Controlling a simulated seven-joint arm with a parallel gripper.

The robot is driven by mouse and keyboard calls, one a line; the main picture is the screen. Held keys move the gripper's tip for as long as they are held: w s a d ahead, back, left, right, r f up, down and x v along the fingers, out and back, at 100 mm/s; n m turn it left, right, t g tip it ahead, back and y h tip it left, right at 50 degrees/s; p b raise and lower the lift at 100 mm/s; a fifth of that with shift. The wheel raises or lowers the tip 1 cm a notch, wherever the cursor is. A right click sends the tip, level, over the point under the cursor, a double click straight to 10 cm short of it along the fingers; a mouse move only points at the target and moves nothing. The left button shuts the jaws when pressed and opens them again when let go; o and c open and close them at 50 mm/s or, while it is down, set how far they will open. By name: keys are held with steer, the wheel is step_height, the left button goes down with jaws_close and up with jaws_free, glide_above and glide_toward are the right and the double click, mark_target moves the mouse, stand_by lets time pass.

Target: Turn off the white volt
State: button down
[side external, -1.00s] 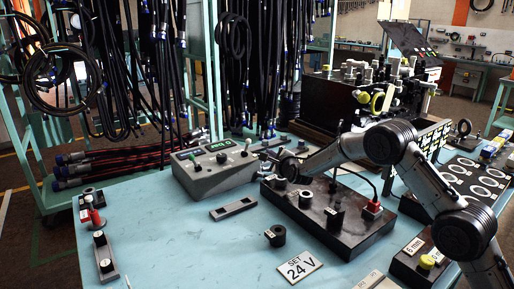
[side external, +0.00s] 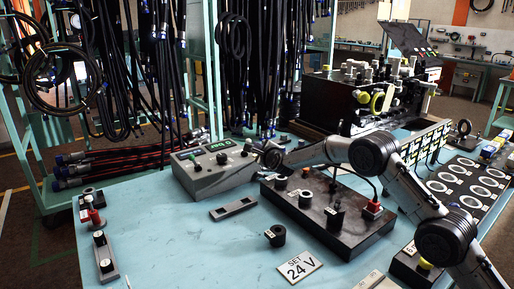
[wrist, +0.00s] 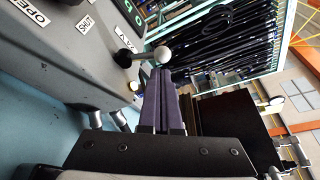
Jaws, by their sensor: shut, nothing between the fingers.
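A grey control box (side external: 217,168) with a lit green display stands on the blue table. A lever with a white ball knob (wrist: 161,54) sticks out from its face in the wrist view. The same white knob (side external: 248,142) shows at the box's right end in the side view. My gripper (wrist: 163,74) is shut and empty, its purple fingertips right beside the knob. I cannot tell whether they touch it. In the side view my gripper (side external: 259,149) is at the right end of the box, its fingers hard to make out.
A black block (side external: 325,210) with several fittings and a red connector lies under my arm. The table's left middle is clear.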

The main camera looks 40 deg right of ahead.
steer(key=shift+a+r+n, duration=0.25)
steer(key=shift+a+n, duration=0.15)
steer(key=shift+n, duration=0.5)
steer(key=shift+a+r+n+t+h, duration=0.1)
steer(key=shift+a+n+t+h, duration=0.15)
steer(key=shift+n+t+h, duration=0.2)
steer(key=a+n, duration=0.1)
steer(key=n, duration=0.1)
steer(key=n+t, duration=0.1)
steer(key=n, duration=0.1)
steer(key=shift+a+r+h, duration=0.1)
steer(key=shift+a+h, duration=0.25)
steer(key=shift+a, duration=0.2)
steer(key=s, duration=1.1)
steer(key=shift+s, duration=0.35)
